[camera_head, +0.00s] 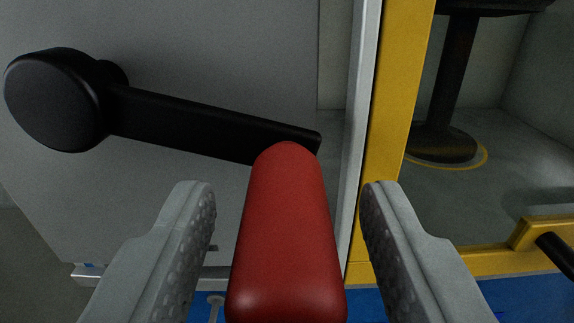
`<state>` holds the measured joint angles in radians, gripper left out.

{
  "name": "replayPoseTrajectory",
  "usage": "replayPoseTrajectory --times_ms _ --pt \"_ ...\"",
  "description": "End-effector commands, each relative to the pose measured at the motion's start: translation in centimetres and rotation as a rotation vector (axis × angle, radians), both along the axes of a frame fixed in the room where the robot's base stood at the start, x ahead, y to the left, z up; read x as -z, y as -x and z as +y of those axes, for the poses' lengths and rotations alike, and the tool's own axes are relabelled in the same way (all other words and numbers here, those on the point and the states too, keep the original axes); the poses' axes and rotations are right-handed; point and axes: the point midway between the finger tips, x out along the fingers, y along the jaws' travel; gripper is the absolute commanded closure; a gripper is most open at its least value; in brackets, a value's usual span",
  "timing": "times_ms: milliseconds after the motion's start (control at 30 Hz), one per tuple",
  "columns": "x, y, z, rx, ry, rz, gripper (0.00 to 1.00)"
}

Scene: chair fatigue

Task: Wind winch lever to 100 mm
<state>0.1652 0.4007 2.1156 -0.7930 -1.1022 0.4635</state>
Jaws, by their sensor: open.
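The winch lever's black arm (200,122) runs from a round black hub (55,100) at the upper left to the right, sloping slightly down. A red handle grip (287,235) sits at its right end and points toward the camera. My gripper (283,205) is open, with one grey textured finger on each side of the red grip. Gaps show between the grip and both fingers. I see no scale or millimetre reading.
A grey panel (200,40) stands behind the lever. A yellow frame post (392,120) rises just right of it. Beyond the post, a black chair base (442,140) stands inside a yellow floor ring. A yellow bar with a black handle (556,252) is at the lower right.

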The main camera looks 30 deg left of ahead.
Motion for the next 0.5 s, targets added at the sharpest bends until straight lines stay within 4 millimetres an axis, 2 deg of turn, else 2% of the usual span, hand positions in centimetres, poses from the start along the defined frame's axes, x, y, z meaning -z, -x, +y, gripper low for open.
replayPoseTrajectory --times_ms 367,500 --pt "0.01 -0.48 0.28 0.0 0.0 0.0 0.54" --pt "0.0 -0.47 0.27 0.0 0.0 0.0 0.79"
